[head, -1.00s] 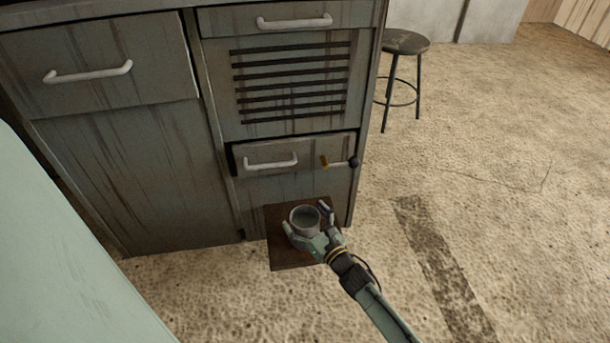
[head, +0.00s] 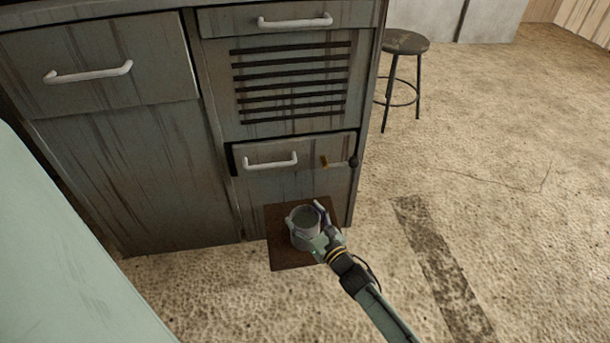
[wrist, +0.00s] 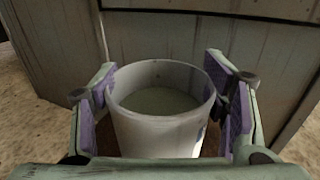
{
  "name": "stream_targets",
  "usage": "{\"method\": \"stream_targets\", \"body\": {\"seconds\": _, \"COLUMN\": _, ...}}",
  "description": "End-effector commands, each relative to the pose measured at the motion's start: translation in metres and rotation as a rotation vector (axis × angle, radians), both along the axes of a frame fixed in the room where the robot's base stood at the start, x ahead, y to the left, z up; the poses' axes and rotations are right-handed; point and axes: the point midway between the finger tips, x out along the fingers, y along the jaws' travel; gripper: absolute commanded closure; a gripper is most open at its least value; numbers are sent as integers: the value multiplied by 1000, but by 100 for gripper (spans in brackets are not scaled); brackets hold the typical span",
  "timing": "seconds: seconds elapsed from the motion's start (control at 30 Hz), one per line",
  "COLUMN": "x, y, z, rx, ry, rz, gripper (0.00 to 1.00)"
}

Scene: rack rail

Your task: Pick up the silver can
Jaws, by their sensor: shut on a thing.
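The silver can (head: 304,228) stands upright, open at the top, over a dark brown square board (head: 284,259) in front of the cabinet. My gripper (head: 306,219) is shut on the can, with one finger on each side of it. In the wrist view the can (wrist: 160,125) sits between the purple finger pads of my gripper (wrist: 165,110), and its hollow inside shows. The can's lower part is hidden in the wrist view, so I cannot tell whether its base touches the board.
A worn grey-green cabinet (head: 130,180) with drawers and white handles stands right behind the can. A small lever (head: 338,162) sticks out of its low drawer. A round stool (head: 404,42) stands at the back right. The floor to the right is clear.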

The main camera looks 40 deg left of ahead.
Motion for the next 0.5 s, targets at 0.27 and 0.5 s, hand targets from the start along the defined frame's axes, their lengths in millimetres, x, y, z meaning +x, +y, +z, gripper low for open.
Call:
{"method": "stream_targets", "body": {"seconds": 0.27, "x": 0, "y": 0, "z": 0, "rx": 0, "ry": 0, "rz": 1, "gripper": 84}}
{"method": "stream_targets", "body": {"seconds": 0.5, "x": 0, "y": 0, "z": 2, "rx": 4, "ry": -1, "rz": 1, "gripper": 94}}
